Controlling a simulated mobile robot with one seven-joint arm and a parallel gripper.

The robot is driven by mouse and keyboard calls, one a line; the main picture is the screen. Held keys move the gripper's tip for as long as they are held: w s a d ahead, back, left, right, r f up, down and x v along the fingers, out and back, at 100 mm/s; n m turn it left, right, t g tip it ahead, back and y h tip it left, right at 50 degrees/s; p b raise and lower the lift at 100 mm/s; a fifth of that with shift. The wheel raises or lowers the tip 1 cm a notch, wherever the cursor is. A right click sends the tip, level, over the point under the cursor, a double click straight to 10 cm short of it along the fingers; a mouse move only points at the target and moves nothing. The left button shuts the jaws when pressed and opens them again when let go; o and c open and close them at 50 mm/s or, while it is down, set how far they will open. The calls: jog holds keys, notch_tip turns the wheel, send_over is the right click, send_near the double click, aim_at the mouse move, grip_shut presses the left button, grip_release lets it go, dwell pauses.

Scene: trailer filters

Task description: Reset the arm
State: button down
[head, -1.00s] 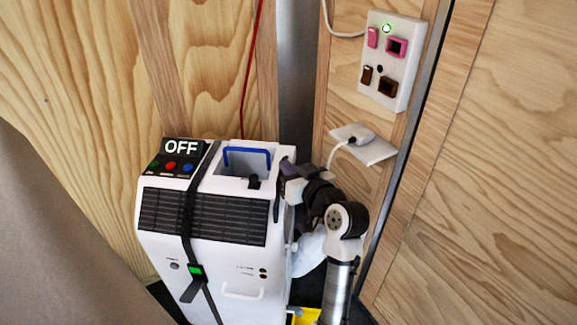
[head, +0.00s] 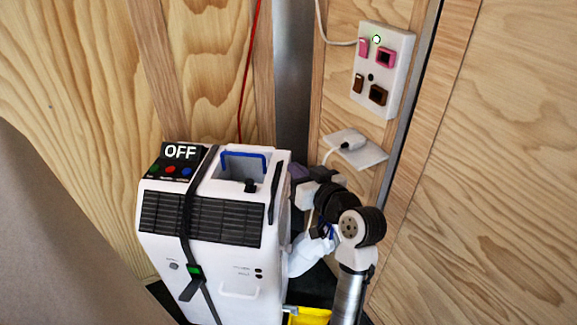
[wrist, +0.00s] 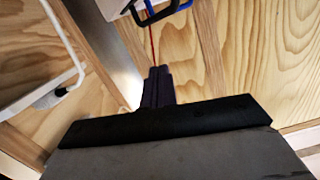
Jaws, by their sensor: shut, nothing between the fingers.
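My gripper (head: 302,172) is at the right side of the white machine (head: 240,275) in the head view, just beyond its top right edge and below the wall shelf. In the wrist view its dark fingers (wrist: 158,73) are together with nothing between them. My arm is bent, with its elbow at the right of the machine. The arm partly hides the gripper in the head view.
The machine has an OFF display (head: 180,152), a blue handle (head: 244,156) in its top slot and a black strap. A switch panel (head: 382,70) and a small shelf (head: 365,158) with a white plug are on the wooden wall. A yellow object (head: 308,316) stands low beside my arm.

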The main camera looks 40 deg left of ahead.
jog(key=v, duration=0.5)
jog(key=shift+r, duration=0.15)
